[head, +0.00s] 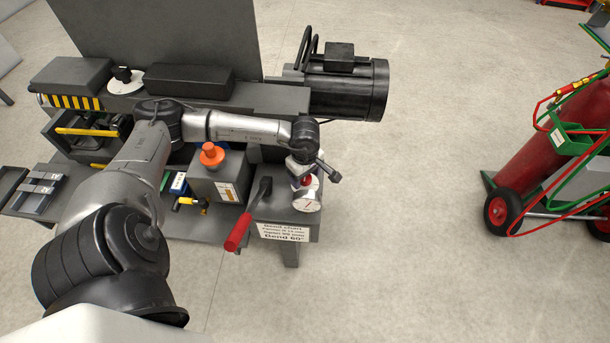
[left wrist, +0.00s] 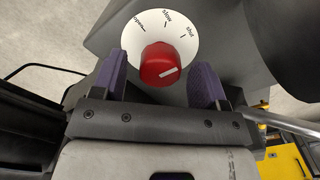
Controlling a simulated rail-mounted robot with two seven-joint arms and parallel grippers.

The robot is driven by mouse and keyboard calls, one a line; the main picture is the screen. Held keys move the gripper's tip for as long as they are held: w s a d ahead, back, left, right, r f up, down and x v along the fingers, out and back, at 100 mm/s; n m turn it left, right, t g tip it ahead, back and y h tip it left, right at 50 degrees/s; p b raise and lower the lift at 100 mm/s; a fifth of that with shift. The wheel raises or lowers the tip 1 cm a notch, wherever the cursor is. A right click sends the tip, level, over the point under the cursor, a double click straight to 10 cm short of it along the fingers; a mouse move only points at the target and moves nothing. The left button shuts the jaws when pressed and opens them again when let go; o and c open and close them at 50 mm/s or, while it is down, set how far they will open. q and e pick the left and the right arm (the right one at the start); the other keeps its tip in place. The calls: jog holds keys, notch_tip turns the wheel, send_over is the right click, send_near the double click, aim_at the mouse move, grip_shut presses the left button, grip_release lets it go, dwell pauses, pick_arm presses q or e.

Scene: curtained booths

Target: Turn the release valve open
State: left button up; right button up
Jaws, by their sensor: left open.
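In the left wrist view, the release valve is a red round knob (left wrist: 160,64) on a white dial plate (left wrist: 184,50). The dial is marked open at left, slow at the top and shut at right. A white line on the knob's face slants to the right. My left gripper (left wrist: 159,78) is open, with one purple-padded finger on each side of the knob; gaps show, and I see no contact. In the head view my left gripper (head: 305,173) is over the bench's right end, largely hiding the valve. My right gripper is not in view.
A red-handled lever (head: 239,230), an orange knob (head: 211,154) and a yellow-handled valve (head: 190,202) are left of the gripper. A black motor (head: 345,85) is behind. A cart with a red cylinder (head: 535,145) stands at right. Open floor lies between.

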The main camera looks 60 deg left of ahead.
pick_arm(q)
jog(key=shift+c, duration=0.4)
jog(key=c, duration=0.8)
jog(key=shift+c, duration=0.2)
jog(key=n+p, duration=0.2)
jog(key=n, duration=0.2)
jog(key=shift+r+p, duration=0.15)
jog(key=shift+p, duration=0.15)
jog(key=n+p, duration=0.3)
jog(key=n, duration=0.1)
jog(key=shift+n, duration=0.3)
jog(key=n+p, duration=0.3)
jog(key=n, duration=0.1)
jog(key=shift+n+p, duration=1.2)
jog(key=shift+n, duration=0.4)
